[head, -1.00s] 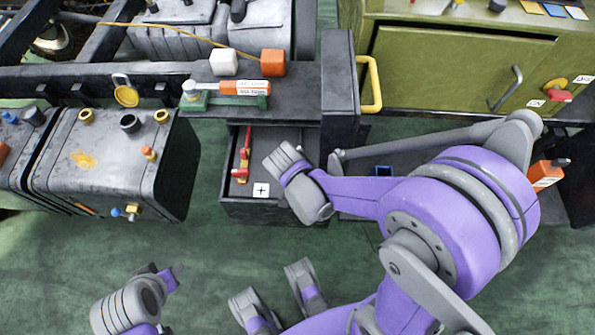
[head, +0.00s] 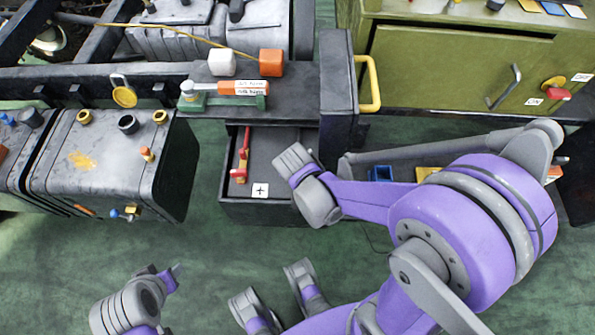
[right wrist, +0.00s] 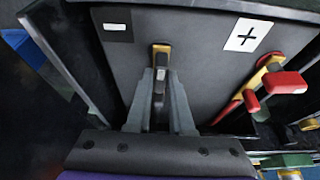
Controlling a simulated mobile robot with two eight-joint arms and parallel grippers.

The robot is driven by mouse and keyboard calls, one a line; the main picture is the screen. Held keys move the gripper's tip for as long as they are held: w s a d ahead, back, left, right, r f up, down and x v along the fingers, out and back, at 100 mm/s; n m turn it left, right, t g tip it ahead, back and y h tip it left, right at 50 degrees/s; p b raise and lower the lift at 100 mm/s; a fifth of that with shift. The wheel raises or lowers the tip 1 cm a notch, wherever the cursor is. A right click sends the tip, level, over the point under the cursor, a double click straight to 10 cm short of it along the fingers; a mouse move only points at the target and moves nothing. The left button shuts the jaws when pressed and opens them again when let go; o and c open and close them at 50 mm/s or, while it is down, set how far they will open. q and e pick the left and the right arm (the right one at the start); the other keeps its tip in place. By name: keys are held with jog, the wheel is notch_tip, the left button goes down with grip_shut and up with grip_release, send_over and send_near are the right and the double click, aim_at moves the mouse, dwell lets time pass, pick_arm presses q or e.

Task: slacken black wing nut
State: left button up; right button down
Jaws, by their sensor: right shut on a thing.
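In the right wrist view, my right gripper (right wrist: 160,95) is shut on the black wing nut (right wrist: 159,76), on a post with a yellow top, beside the minus label (right wrist: 118,26). The fingers hide much of the nut. In the head view, this gripper (head: 291,160) is over the right part of the dark open box (head: 283,150), and the nut is hidden there. A red clamp (head: 241,160) sits on the box's left side; it also shows in the wrist view (right wrist: 262,90) near the plus label (right wrist: 243,35). My left gripper (head: 168,277) is low at left; its jaws are unclear.
A shelf (head: 300,85) above the box holds white and orange blocks and an orange-handled tool (head: 242,88). A grey tank (head: 105,165) stands left, a green cabinet (head: 450,70) at right. A yellow handle (head: 370,85) juts near the box. The floor in front is clear.

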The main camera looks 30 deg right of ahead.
jog(key=c, duration=0.8)
grip_release()
jog(key=p+v, duration=0.3)
jog(key=v, duration=0.7)
jog(key=shift+s+r+p, duration=0.15)
jog(key=shift+r+p, duration=0.2)
jog(key=shift+a, duration=0.15)
jog(key=shift+c, duration=0.2)
